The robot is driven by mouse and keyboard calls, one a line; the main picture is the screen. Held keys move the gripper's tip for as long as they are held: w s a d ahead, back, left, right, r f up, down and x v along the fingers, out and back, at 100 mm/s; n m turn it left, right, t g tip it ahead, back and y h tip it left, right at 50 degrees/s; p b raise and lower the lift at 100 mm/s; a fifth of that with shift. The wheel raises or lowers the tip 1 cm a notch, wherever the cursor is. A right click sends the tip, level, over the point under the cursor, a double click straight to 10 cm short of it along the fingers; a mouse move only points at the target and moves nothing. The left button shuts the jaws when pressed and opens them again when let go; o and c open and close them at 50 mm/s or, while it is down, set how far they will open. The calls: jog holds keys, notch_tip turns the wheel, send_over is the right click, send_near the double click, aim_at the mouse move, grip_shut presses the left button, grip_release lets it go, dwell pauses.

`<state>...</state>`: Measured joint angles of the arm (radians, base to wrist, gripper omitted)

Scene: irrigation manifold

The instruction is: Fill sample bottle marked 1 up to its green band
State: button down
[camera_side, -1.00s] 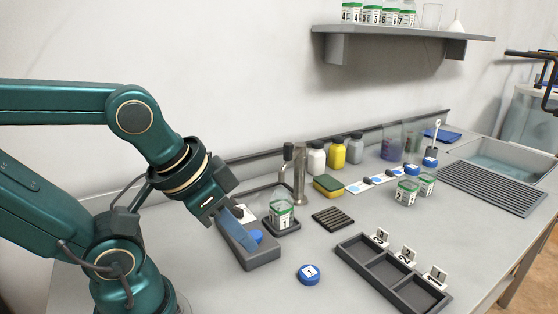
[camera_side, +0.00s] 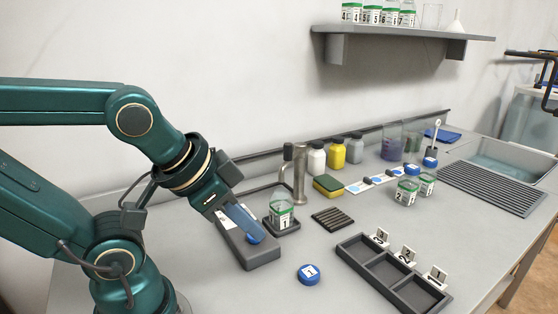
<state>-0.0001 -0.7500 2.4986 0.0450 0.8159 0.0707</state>
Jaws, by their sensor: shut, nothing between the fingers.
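Sample bottle 1 (camera_side: 281,214), clear with a green band and a white label, stands upright without a cap on a dark pad below the metal tap (camera_side: 299,175). I cannot make out the water level in it. A blue cap marked 1 (camera_side: 308,274) lies on the bench in front. My gripper (camera_side: 258,236) is shut and empty, its blue fingers pointing down over a grey block (camera_side: 262,256) left of the bottle. A blue part on the block is mostly hidden behind the fingers; I cannot tell whether they touch it.
An empty dark three-slot tray (camera_side: 356,253) with number tags lies front right. A ribbed dark mat (camera_side: 333,218) and a sponge (camera_side: 327,185) are right of the tap. The sink and drain rack (camera_side: 490,187) are far right.

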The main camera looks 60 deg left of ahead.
jog(key=w+a+r+m+t+y, duration=0.1)
jog(key=w+a+r+m+t, duration=0.2)
jog(key=w+r+m+t, duration=0.4)
jog(key=w+a+r+m+t+y, duration=0.1)
jog(key=w+a+r+m+t, duration=0.15)
jog(key=w+r+m, duration=0.4)
jog(key=m+g+h, duration=0.5)
jog(key=m+g, duration=0.2)
jog(key=m, duration=0.9)
send_over(249, 236)
notch_tip(249, 236, down, 14)
jog(key=shift+a+f, duration=0.1)
jog(key=shift+f, duration=0.1)
jog(key=shift+f, duration=0.1)
jog(key=shift+f, duration=4.3)
